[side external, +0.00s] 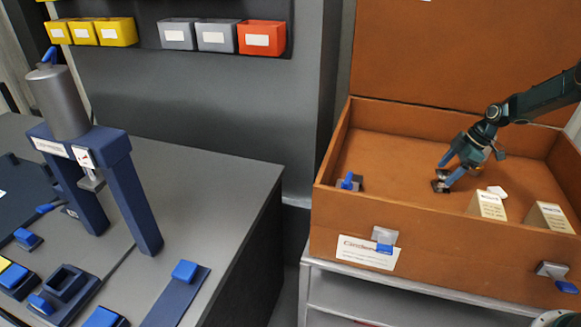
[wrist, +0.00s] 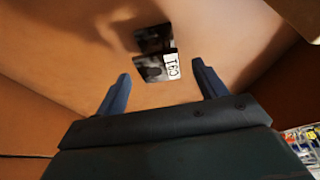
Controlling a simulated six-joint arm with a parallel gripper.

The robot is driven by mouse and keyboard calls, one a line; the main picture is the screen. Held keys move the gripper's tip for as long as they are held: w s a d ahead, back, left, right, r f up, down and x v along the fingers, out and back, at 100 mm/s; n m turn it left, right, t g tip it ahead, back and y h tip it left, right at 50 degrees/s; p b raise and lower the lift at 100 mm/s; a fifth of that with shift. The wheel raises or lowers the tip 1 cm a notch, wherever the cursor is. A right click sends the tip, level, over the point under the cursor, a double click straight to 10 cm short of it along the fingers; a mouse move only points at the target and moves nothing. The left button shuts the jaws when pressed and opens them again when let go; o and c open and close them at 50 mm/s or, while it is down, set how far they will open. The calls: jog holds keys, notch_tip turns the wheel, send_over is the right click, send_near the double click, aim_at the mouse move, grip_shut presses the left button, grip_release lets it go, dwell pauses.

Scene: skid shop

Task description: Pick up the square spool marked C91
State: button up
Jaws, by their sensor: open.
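The square spool marked C91 (wrist: 152,42) is a small dark block with a white label in the wrist view. The label appears to read C91 and is turned in the picture. It lies on the brown floor of the case, beyond the fingertips. My gripper (wrist: 162,76) is open, its two blue fingers apart with nothing visible held between them. In the side view my gripper (side external: 443,173) is low inside the open case (side external: 375,140). Dark shapes show at its fingertips there, but I cannot tell spool from finger pads.
A white piece (side external: 497,192) and two labelled cream blocks (side external: 487,205) are right of my gripper. A blue-handled part (side external: 348,183) sits in the case's left corner. The case walls surround the work; floor between is clear. A grey bench with a press (side external: 62,105) stands left.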

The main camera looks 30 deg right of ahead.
aim_at(444, 174)
jog(key=shift+x, duration=2.2)
jog(key=c, duration=1.2)
jog(key=shift+r, duration=0.15)
notch_tip(444, 174, up, 20)
jog(key=shift+f, duration=0.1)
